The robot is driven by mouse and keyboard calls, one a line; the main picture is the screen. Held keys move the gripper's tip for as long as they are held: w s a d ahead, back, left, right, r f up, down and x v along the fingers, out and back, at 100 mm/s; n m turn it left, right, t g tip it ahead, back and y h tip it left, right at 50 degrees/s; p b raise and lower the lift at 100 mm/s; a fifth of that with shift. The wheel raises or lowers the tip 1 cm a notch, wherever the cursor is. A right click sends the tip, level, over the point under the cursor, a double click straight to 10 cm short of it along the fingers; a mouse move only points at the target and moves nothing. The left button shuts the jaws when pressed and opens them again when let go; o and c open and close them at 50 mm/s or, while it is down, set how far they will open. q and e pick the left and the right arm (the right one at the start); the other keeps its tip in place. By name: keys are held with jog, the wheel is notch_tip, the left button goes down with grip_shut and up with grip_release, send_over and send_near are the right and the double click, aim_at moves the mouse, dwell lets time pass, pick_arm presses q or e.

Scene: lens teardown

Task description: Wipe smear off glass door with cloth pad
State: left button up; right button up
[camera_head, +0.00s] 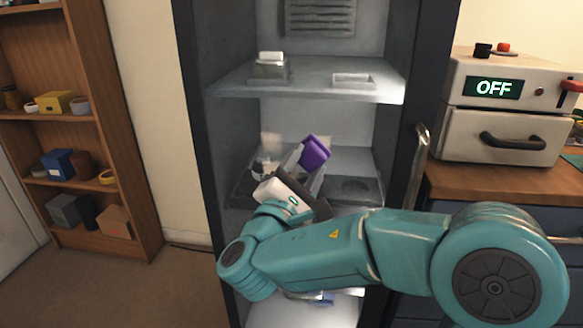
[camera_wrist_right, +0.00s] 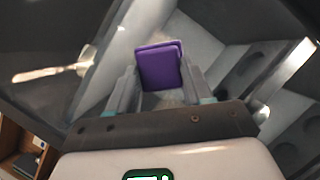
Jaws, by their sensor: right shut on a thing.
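The purple cloth pad (camera_head: 316,150) is held between the fingers of my right gripper (camera_head: 304,168), in front of the middle of the tall cabinet. In the right wrist view the pad (camera_wrist_right: 159,65) sits upright between the two grey fingers, which are shut on it. The glass door is clear and hard to make out; the cabinet's shelves show behind it. A faint pale patch (camera_head: 271,143), possibly the smear, shows just left of the pad. I cannot tell whether the pad touches the glass. My left gripper is not in view.
The dark-framed cabinet (camera_head: 195,110) has a vertical metal handle (camera_head: 420,141) on its right. A shelf (camera_head: 310,88) inside bears small items. A wooden bookshelf (camera_head: 128,150) stands left, and a counter with an oven-like device (camera_head: 509,95) reading OFF stands right.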

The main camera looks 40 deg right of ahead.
jog(key=shift+s+d+b, duration=0.35)
jog(key=shift+s+d, duration=1)
jog(key=shift+s, duration=0.15)
jog(key=shift+s+a, duration=0.95)
jog(key=shift+a, duration=0.2)
jog(key=shift+s+a, duration=0.95)
jog(key=shift+a, duration=0.15)
jog(key=shift+a, duration=0.1)
jog(key=shift+s+a, duration=1)
jog(key=shift+a, duration=0.05)
